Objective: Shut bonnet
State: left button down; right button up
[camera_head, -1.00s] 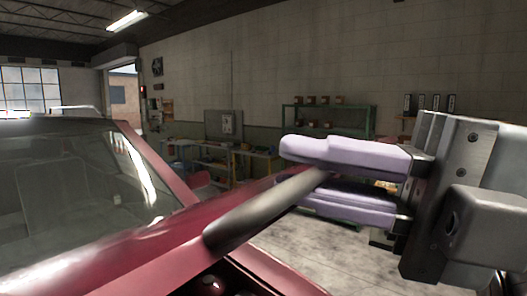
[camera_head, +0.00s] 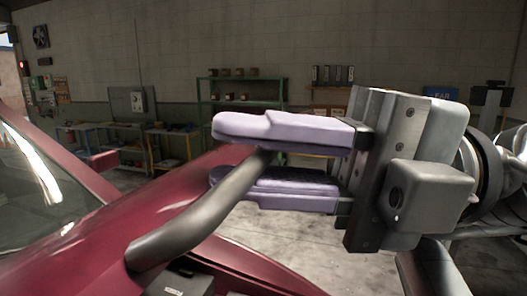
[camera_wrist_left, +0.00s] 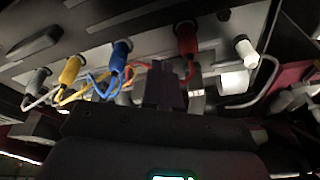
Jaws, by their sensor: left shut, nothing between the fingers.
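The red bonnet (camera_head: 120,235) fills the lower left of the head view, with a dark gap showing under its near edge. A grey bar-like handle (camera_head: 185,225) rises from that edge toward the right. My right gripper (camera_head: 235,160) has lavender fingers, one above and one below the handle's upper end, and appears shut on it. The fingers hide the handle's far end. My left gripper (camera_wrist_left: 166,85) shows only in the left wrist view, dark and shut with nothing between its fingers, close to a grey panel (camera_wrist_left: 75,20) with coloured plugs.
Blue (camera_wrist_left: 120,53), yellow (camera_wrist_left: 71,69) and red (camera_wrist_left: 187,38) plugs with loose wires lie around my left gripper. In the head view, a green shelf (camera_head: 240,90) and workbenches stand at the back wall. Open concrete floor (camera_head: 300,240) lies beyond the bonnet.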

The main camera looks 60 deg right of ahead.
jog(key=shift+s+d+f, duration=0.1)
jog(key=shift+s+d, duration=0.2)
jog(key=shift+d, duration=0.05)
jog(key=b+v, duration=0.2)
jog(key=v, duration=0.8)
jog(key=shift+c, duration=0.4)
